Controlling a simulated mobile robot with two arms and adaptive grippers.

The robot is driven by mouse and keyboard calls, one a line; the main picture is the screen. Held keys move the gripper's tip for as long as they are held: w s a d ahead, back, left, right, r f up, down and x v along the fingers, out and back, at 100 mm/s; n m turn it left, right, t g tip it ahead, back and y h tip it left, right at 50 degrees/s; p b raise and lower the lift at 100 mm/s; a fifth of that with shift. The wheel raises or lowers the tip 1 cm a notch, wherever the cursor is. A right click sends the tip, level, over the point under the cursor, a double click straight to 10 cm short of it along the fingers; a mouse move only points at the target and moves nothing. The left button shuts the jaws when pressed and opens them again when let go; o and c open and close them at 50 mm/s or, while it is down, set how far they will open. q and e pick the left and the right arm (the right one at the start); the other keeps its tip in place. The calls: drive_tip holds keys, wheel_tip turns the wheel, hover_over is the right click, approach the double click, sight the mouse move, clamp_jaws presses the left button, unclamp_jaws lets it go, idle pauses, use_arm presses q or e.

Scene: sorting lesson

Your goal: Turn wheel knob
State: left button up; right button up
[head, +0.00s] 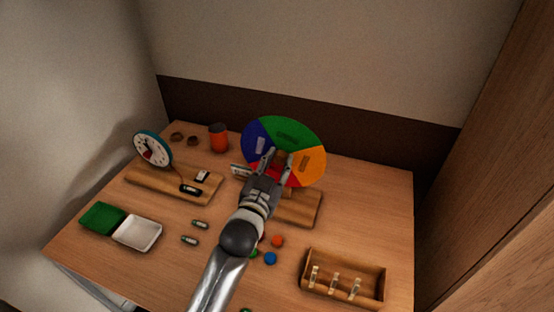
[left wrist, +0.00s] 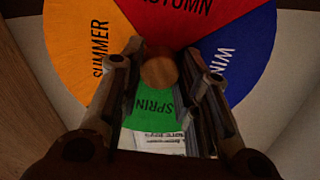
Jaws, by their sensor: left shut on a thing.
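The season wheel (head: 283,135) is a round disc with green, blue, orange and red sectors, standing upright on a wooden base (head: 303,207) towards the back of the table. In the left wrist view the wheel (left wrist: 72,45) shows red AUTUMN at the top, orange at left, blue at right and green at the bottom. The round wooden knob (left wrist: 160,72) is at the wheel's centre. My left gripper (head: 280,160) reaches the front of the wheel, its fingers shut on the knob from both sides. In the head view the gripper hides the knob and part of the red sector.
A green and white box (head: 137,232) is at front left, a wooden tray (head: 343,286) at front right. Small coloured balls (head: 271,258) lie near my arm. The right back table is clear.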

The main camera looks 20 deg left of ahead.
use_arm(q)
drive_tip(key=m+p, duration=0.1)
drive_tip(key=m, duration=0.2)
drive_tip(key=shift+r+p, duration=0.15)
drive_tip(key=shift+p, duration=0.15)
drive_tip(key=m+p, duration=0.1)
drive_tip(key=m, duration=0.3)
drive_tip(key=shift+p, duration=0.4)
drive_tip(key=m+p, duration=0.1)
drive_tip(key=m, duration=0.4)
drive_tip(key=m+p, duration=0.1)
drive_tip(key=m, duration=0.3)
drive_tip(key=shift+m, duration=0.3)
drive_tip(key=m, duration=0.3)
drive_tip(key=shift+m+p, duration=0.3)
drive_tip(key=m+p, duration=0.1)
drive_tip(key=m, duration=0.3)
drive_tip(key=shift+m, duration=0.3)
drive_tip(key=m+p, duration=0.2)
drive_tip(key=m, duration=0.2)
drive_tip(key=shift+m+p, duration=0.8)
drive_tip(key=shift+m, duration=1.3)
drive_tip(key=shift+f, duration=0.2)
